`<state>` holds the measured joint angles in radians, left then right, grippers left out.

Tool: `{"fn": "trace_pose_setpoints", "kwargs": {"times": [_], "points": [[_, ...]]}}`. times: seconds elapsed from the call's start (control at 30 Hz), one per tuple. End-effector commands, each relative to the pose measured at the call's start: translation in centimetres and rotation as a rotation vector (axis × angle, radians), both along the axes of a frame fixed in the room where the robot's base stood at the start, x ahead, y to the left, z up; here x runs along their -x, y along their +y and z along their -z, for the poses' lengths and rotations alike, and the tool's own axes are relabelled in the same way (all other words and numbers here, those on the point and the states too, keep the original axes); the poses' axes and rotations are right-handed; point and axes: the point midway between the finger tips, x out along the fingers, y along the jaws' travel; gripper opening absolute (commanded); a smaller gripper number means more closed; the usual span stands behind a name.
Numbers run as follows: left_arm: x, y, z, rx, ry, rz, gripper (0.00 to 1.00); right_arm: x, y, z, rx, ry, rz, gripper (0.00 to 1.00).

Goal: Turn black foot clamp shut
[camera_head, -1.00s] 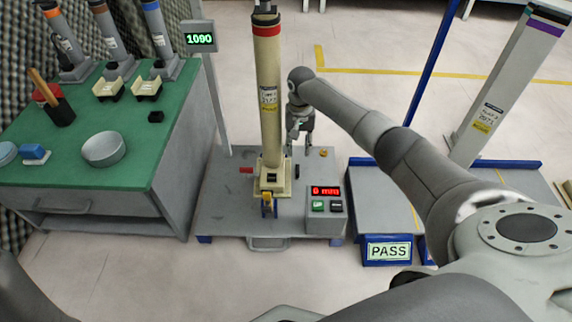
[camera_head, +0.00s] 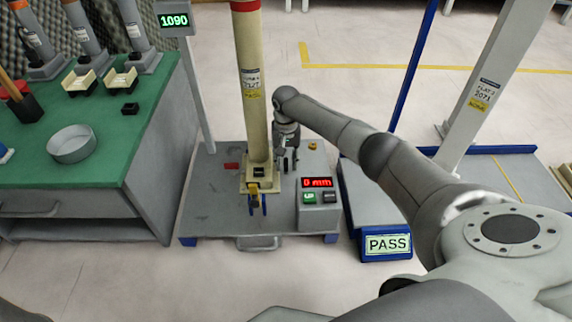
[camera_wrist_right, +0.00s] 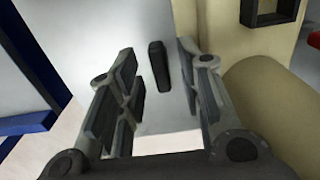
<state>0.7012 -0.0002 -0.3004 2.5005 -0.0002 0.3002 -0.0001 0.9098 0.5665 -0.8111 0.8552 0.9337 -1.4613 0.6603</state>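A black clamp handle (camera_wrist_right: 160,66) shows in the right wrist view as a short upright bar on a grey surface. It lies between the two fingers of my right gripper (camera_wrist_right: 155,100), apart from both. The fingers are open and hold nothing. In the head view, my right gripper (camera_head: 287,161) is low, just right of the foot (camera_head: 257,175) of the cream column (camera_head: 250,95). The black clamp is hidden there behind my gripper or too small to tell. My left gripper is out of view.
The foot stands on a grey base plate (camera_head: 205,215) with a red part (camera_head: 231,166) at left and a yellow clamp (camera_head: 254,190) in front. A control box (camera_head: 318,208) reads 0 mm. A green-topped bench (camera_head: 110,150) stands left, a PASS sign (camera_head: 387,244) right.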

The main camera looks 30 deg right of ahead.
Motion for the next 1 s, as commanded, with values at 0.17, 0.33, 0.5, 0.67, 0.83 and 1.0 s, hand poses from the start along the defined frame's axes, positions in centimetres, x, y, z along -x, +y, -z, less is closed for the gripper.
{"fn": "trace_pose_setpoints", "kwargs": {"times": [0.17,0.33,0.5,0.67,0.83,1.0], "points": [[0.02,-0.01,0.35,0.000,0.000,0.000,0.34,-0.02,0.01,0.41,0.000,0.000,0.000,0.34],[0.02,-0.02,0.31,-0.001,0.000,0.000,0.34,-0.01,0.02,0.38,0.000,0.000,0.000,0.34],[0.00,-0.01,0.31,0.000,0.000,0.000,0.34,-0.01,0.02,0.38,0.000,0.000,0.000,0.18],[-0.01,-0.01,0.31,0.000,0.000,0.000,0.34,0.00,0.02,0.39,0.000,0.000,0.000,0.00],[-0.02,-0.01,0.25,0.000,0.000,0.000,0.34,0.01,0.03,0.36,0.000,0.000,-0.001,0.00],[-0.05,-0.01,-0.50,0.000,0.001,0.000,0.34,0.05,0.11,0.18,-0.002,0.001,-0.020,0.00]]}}
